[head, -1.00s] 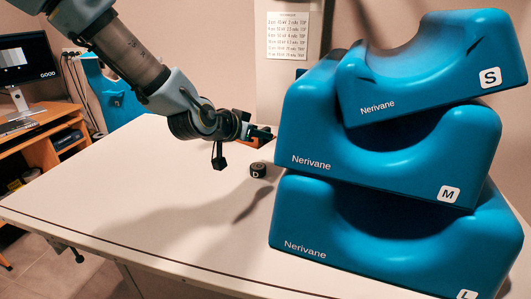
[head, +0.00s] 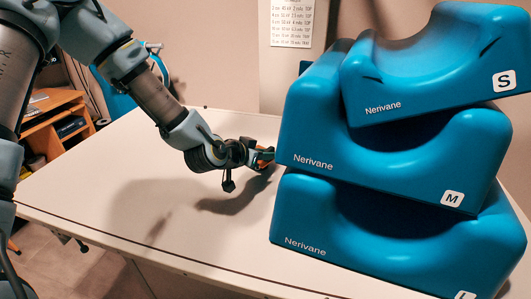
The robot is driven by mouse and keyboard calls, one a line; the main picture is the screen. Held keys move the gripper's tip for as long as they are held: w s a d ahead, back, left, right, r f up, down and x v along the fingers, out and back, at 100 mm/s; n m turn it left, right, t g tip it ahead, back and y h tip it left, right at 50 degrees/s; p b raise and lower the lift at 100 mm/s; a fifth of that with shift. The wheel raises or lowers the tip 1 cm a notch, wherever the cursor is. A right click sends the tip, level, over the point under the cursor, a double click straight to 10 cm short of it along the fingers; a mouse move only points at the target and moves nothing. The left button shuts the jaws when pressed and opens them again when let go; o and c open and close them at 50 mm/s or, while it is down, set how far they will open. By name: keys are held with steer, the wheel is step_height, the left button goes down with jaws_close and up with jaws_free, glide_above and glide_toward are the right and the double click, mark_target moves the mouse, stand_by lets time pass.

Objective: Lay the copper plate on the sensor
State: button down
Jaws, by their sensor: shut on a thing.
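My gripper (head: 262,157) reaches in low over the white table, at the left edge of the blue cushion stack. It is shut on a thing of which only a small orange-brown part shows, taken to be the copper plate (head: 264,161). The cushions and the gripper hide most of it. I cannot make out the sensor; it may be behind the gripper or the cushions.
Large blue cushions marked S (head: 430,65), M (head: 400,150) and L (head: 390,245) are stacked in the right foreground and block the view behind them. The white table (head: 110,185) is clear on the left. A wooden desk (head: 65,130) stands at the back left.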

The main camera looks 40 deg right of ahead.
steer(key=shift+f, duration=0.2)
steer(key=shift+f, duration=0.15)
steer(key=c, duration=0.8)
jaws_free()
steer(key=shift+o, duration=0.2)
